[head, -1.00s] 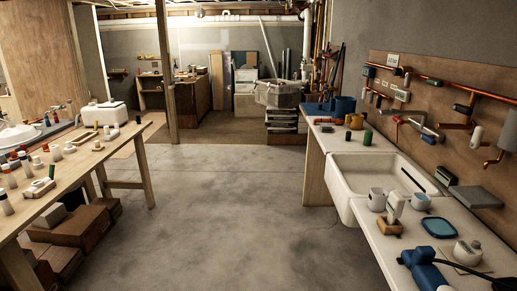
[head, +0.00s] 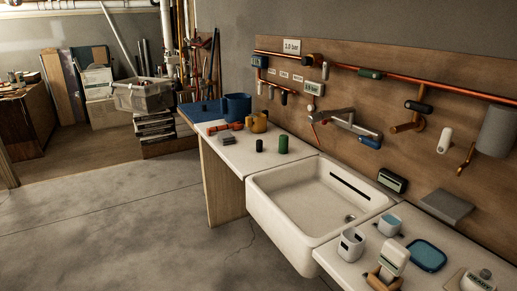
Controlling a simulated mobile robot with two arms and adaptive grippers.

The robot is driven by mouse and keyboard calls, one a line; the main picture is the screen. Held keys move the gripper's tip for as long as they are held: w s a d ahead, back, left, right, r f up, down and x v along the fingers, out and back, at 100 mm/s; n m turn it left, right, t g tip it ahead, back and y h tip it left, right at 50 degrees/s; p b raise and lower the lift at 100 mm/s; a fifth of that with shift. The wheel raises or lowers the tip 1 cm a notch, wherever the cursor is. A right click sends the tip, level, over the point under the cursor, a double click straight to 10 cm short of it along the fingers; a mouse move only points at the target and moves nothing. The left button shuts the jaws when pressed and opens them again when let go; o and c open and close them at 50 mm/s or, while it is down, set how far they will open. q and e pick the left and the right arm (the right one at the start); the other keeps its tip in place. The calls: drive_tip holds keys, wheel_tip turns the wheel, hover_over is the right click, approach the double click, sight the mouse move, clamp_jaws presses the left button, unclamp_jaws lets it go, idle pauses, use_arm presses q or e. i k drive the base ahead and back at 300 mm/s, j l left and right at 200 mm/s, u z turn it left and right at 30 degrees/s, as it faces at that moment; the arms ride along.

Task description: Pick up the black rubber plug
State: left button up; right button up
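A small black cylinder (head: 259,146), which looks like the black rubber plug, stands upright on the white counter (head: 240,156) left of the sink. A green cylinder (head: 283,145) stands just to its right, a little apart from it. The black cylinder is small, so its material cannot be made out. Neither of my grippers is in view.
A yellow-brown mug (head: 257,122), a blue container (head: 237,107) and a red-orange tool (head: 225,127) lie behind the black cylinder. The white sink (head: 262,213) borders the counter. Cups and a blue-rimmed tray (head: 426,255) occupy the near counter. The floor at left is clear.

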sight(260, 143)
drive_tip(key=i+j+z, duration=0.15)
drive_tip(key=z, duration=0.2)
drive_tip(key=i+j+z, duration=0.4)
drive_tip(key=z, duration=0.25)
